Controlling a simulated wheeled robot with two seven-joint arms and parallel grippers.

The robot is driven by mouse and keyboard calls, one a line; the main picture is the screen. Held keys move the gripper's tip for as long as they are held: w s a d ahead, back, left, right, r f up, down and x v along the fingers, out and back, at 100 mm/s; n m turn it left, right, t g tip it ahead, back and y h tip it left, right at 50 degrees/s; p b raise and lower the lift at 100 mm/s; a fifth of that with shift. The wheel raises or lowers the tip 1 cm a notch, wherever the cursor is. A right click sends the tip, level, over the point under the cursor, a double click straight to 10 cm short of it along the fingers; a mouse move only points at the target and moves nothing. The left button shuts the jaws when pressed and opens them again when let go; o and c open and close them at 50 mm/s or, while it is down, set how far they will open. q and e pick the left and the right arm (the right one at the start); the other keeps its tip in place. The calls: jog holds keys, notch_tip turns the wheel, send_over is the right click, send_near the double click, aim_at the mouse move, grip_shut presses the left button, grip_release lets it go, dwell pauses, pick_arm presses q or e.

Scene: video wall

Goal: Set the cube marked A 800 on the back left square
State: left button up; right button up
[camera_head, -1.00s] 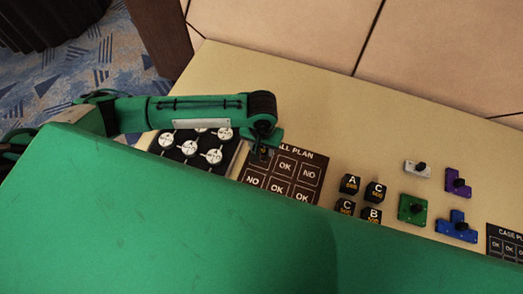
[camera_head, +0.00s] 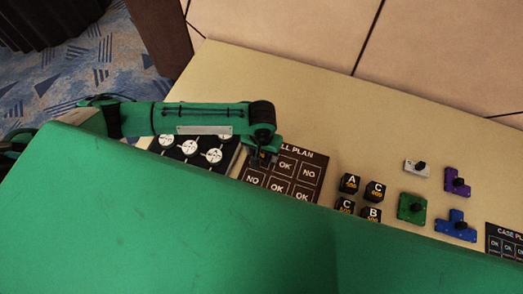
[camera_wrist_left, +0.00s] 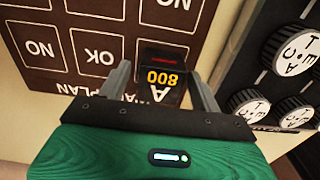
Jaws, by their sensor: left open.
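The cube marked A 800 (camera_wrist_left: 162,76) is black with a white A and a yellow 800. In the left wrist view it stands over the back left square of the brown wall plan board (camera_wrist_left: 60,72), and its contact with the board is hard to judge. My left gripper (camera_wrist_left: 157,74) is open, with one finger on each side of the cube and a gap at the left finger. In the head view the left gripper (camera_head: 263,150) is above the board's back left corner (camera_head: 312,154) and mostly covers the cube.
A dark panel with white dials (camera_head: 190,148) lies just left of the board. Several black lettered cubes (camera_head: 349,183) stand to its right, then green (camera_head: 411,208), blue (camera_head: 456,228), purple (camera_head: 456,182) and white (camera_head: 416,168) pieces. The table behind the board is clear.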

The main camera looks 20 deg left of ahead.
pick_arm(q)
jog(key=shift+r, duration=0.1)
notch_tip(320, 180, up, 12)
jog(key=b, duration=0.1)
dwell(0.8)
